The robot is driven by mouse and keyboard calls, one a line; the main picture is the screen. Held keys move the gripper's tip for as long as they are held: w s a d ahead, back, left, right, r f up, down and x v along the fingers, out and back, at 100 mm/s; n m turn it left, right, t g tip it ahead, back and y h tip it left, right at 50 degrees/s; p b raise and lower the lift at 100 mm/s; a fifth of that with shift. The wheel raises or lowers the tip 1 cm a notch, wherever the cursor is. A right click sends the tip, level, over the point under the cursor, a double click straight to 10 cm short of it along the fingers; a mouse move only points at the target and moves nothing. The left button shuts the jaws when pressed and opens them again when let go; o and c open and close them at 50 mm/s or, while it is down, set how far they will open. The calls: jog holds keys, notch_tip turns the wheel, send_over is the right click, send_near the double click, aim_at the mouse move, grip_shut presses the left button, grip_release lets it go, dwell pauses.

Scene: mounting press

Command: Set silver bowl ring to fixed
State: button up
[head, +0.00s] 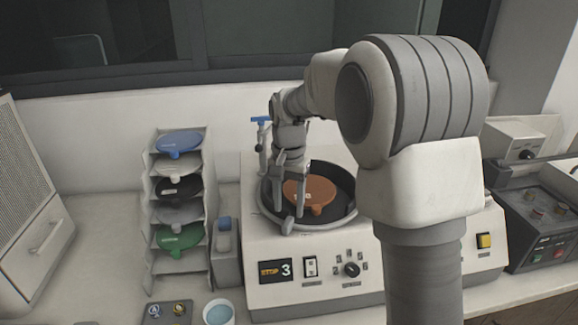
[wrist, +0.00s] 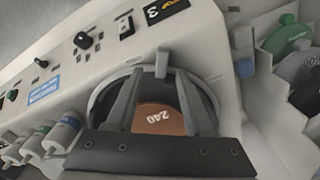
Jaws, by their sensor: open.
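The silver bowl ring (head: 322,227) runs around the dark bowl of the white press. A small upright grey tab (head: 288,225) stands at the front of the ring in the head view. The tab also shows in the wrist view (wrist: 161,62), near the far side of the ring. A brown disc marked 240 (head: 312,188) lies in the bowl. My gripper (head: 290,188) is over the left front part of the bowl, pointing down. In the wrist view my gripper (wrist: 160,75) is open, with the tab between or just beyond its fingertips. I cannot tell whether they touch.
The press front has a display (head: 275,270) reading STOP 3, a rocker switch and a black knob (head: 351,269). A rack (head: 150,215) of coloured discs stands left. A cup (head: 218,313) is at the front. Another control box (head: 545,215) is at right.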

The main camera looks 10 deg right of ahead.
aim_at(289, 222)
notch_tip(289, 222, up, 13)
jog(key=shift+p, duration=0.3)
jog(key=shift+f, duration=0.1)
jog(key=s+d+f+n+t, duration=0.1)
jog(key=s+d+n+t, duration=0.1)
jog(key=s, duration=1.1)
jog(key=s+d+f+n+t, duration=0.2)
jog(key=s+d+n+t, duration=0.1)
jog(key=s, duration=1)
jog(key=shift+d+n+t, duration=0.25)
jog(key=shift+n+t, duration=0.05)
jog(key=shift+n, duration=0.2)
dwell(1.2)
